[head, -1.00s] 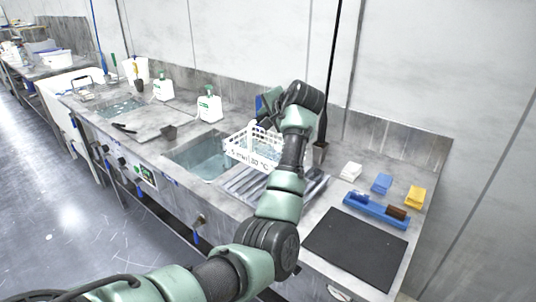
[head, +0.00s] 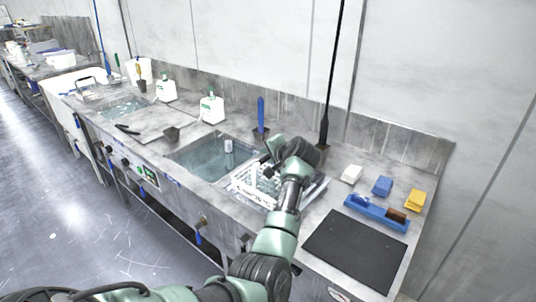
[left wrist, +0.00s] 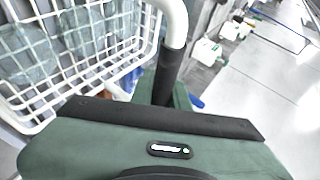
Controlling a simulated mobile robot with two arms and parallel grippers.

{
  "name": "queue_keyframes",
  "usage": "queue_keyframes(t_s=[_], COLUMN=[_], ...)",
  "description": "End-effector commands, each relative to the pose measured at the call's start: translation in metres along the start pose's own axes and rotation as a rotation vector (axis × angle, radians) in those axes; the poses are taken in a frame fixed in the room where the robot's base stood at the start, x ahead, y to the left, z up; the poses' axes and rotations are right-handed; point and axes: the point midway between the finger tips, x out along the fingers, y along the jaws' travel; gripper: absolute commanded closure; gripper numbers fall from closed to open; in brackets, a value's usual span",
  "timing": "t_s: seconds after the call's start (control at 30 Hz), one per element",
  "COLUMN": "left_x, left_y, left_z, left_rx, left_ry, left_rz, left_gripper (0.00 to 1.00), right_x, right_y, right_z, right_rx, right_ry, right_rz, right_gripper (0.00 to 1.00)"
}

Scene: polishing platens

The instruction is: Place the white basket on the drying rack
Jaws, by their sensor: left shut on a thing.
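The white basket (head: 250,187) is a wire-like basket with dark lettering on its front. In the head view it is over the drying rack (head: 316,190), a ribbed metal surface right of the sink, and hides most of it. I cannot tell whether the basket touches the rack. My left gripper (head: 272,156) is above the basket and shut on its white handle; my arm covers the basket's right part. In the left wrist view, the gripper (left wrist: 174,47) holds the handle, and the basket (left wrist: 88,72) hangs beside it with bluish clear items inside. My right gripper is out of view.
A water-filled sink (head: 205,158) lies left of the rack. A blue-handled tool (head: 261,114) and a black pole (head: 326,120) stand behind. A black mat (head: 355,245), blue tray (head: 376,213) and small white, blue and yellow blocks are at right. White bottles (head: 211,108) stand by the wall.

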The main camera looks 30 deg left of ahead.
Motion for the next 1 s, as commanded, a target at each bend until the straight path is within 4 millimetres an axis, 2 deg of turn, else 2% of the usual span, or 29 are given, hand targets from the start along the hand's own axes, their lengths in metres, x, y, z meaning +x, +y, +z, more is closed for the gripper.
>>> queue_keyframes(t_s=[0.23, 0.27, 0.33, 0.73, 0.87, 1.0], left_x=[0.0, 0.001, 0.001, -0.003, -0.021, -0.05], left_y=[-0.002, 0.002, 0.001, -0.001, 0.0, 0.001], left_z=[-0.001, 0.0, 0.0, -0.001, -0.002, -0.001], left_rx=[-0.002, 0.0, -0.001, -0.001, -0.002, -0.002], left_ry=[0.003, 0.0, 0.0, 0.001, 0.004, 0.004], left_rz=[-0.006, 0.0, 0.0, 0.0, -0.002, -0.002], left_gripper=[1.0, 0.81, 0.62, 0.62, 0.62, 0.62], right_x=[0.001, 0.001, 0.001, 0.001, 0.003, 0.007], right_y=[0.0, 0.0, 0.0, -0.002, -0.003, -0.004], right_z=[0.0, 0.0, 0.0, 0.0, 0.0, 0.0], right_rx=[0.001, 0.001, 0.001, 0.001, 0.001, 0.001], right_ry=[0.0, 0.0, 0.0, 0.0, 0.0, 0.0], right_rz=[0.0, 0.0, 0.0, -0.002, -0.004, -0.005], right_gripper=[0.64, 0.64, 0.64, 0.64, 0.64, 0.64])
